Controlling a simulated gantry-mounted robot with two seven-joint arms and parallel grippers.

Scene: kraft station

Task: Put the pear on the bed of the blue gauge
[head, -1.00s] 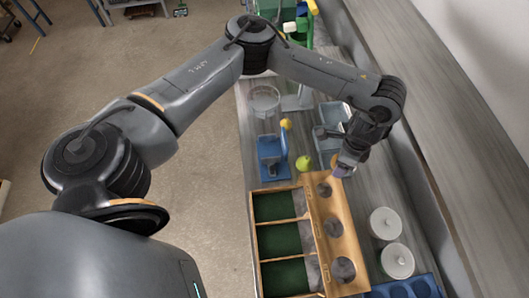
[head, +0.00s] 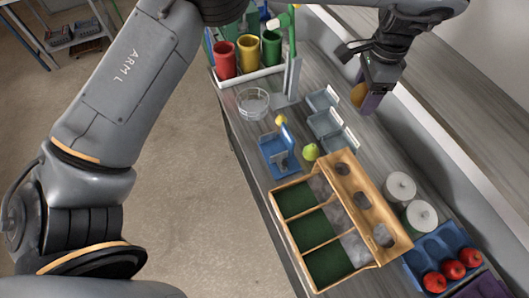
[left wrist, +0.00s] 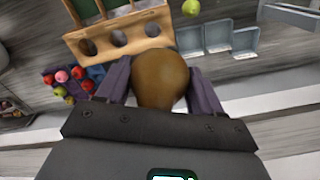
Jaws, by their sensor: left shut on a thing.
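My left gripper (head: 372,101) is shut on a brown, pear-shaped fruit, the pear (head: 357,95). It is held up at the back right, right of the grey bins. In the left wrist view the pear (left wrist: 160,78) sits between the two purple fingers (left wrist: 161,88), wide end away from the palm. The blue gauge (head: 271,157) stands left of the bins, with a flat blue bed and an upright blue plate at its right side. The gripper is well to the right of it and apart from it. My right gripper is not in view.
A yellow-green fruit (head: 311,151) lies beside the gauge, and a yellow ball (head: 281,120) behind it. A wooden box (head: 326,243) stands in front. Grey bins (head: 325,123), white-lidded jars (head: 400,186), a glass bowl (head: 253,103) and a blue tray (head: 413,264) with red fruit stand around.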

